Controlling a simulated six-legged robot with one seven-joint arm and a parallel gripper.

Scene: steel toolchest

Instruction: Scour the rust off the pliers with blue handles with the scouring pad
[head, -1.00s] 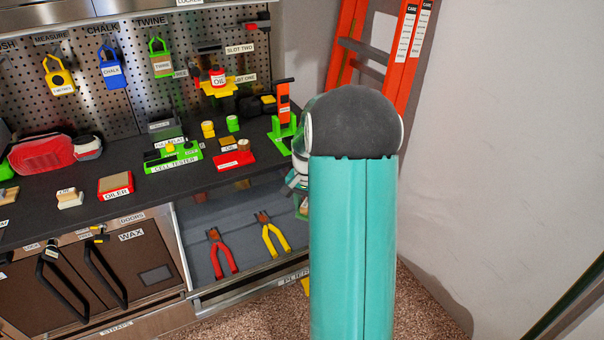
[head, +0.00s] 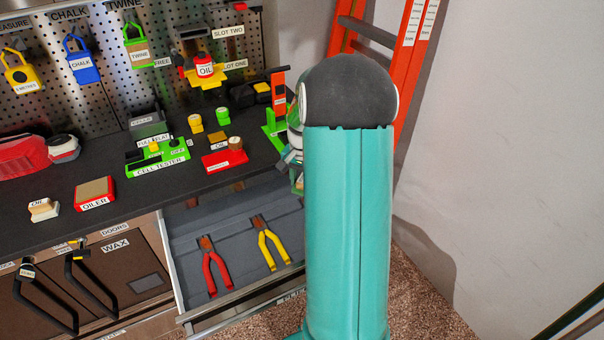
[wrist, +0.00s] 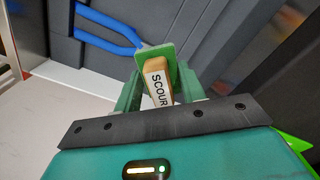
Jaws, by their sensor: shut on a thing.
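The scouring pad (wrist: 157,52) is a green pad on a tan block marked SCOUR. My gripper (wrist: 158,85) is shut on the block in the wrist view. The blue-handled pliers (wrist: 108,38) lie in the grey drawer (head: 235,232), just beyond and left of the pad. Their jaw end is mostly hidden by the pad, so I cannot tell whether the pad touches them or see any rust. In the head view my arm hides these pliers and most of my gripper.
Red pliers (head: 213,268) and yellow pliers (head: 268,245) lie in the same open drawer. The black worktop (head: 110,215) above holds an oiler pad (head: 95,193), a cell tester (head: 158,162) and a red tray (head: 224,160). An orange ladder (head: 405,60) stands behind my arm.

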